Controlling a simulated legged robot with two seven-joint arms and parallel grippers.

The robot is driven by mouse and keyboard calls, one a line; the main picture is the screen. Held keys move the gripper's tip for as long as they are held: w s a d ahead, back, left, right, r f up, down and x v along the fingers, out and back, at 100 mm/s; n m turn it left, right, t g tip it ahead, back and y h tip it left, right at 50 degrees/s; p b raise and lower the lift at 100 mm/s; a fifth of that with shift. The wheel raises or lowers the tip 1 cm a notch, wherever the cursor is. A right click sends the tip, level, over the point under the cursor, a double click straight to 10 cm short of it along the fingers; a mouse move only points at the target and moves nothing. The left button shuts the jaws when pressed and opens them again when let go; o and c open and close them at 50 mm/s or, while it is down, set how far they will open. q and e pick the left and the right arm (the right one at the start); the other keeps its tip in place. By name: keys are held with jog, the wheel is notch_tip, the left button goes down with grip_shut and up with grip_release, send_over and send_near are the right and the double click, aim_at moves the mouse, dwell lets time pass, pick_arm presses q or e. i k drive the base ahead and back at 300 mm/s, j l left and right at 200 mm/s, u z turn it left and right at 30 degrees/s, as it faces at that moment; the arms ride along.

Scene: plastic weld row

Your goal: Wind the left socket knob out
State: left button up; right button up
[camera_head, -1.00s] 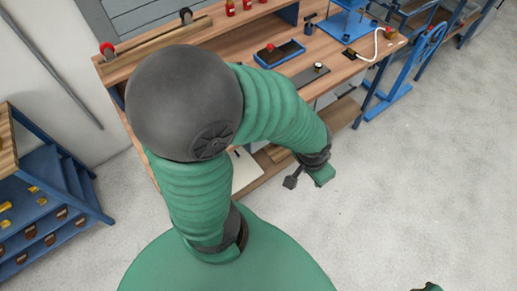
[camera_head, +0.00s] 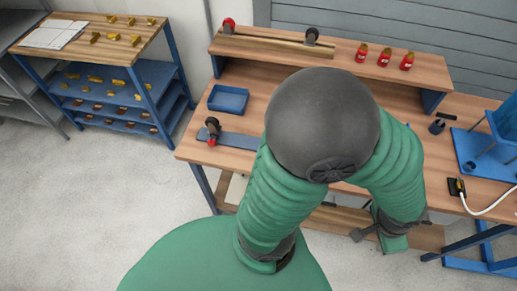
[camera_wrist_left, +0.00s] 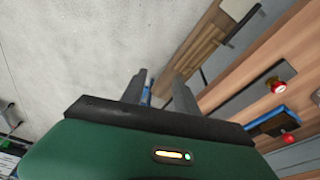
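A dark knob fitting with a red ball end (camera_head: 212,131) stands on the left end of a grey-blue plate (camera_head: 236,140) on the bench; which knob is the left socket knob is not certain. On the shelf above, a rail (camera_head: 268,40) has a red-knobbed fitting (camera_head: 229,25) at its left end and a dark one (camera_head: 311,36) at its right. My left gripper (camera_head: 362,234) hangs low by the bench front, well to the right of the plate. In the left wrist view its two fingers (camera_wrist_left: 160,92) are apart with nothing between them. My right gripper is out of view.
My left arm hides the middle of the bench (camera_head: 433,165). An empty blue tray (camera_head: 228,99) lies behind the plate. Red bottles (camera_head: 383,58) stand on the shelf. A blue press (camera_head: 490,145) and white cable (camera_head: 490,207) are at right.

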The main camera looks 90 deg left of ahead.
aim_at(212, 142)
jog(key=i+u, duration=0.15)
jog(key=u, duration=0.35)
jog(key=i+l+u, duration=0.1)
jog(key=u, duration=0.4)
jog(key=i+l+u, duration=0.1)
jog(key=u, duration=0.4)
jog(key=i+l+u, duration=0.1)
jog(key=u, duration=0.4)
jog(key=l+u, duration=0.3)
jog(key=u, duration=0.2)
jog(key=i+l+u, duration=0.1)
jog(key=u, duration=0.35)
jog(key=i+l+u, duration=0.1)
jog(key=u, duration=0.3)
jog(key=l+u, duration=0.3)
jog(key=u, duration=0.15)
jog(key=l+u, duration=0.2)
jog(key=u, duration=0.25)
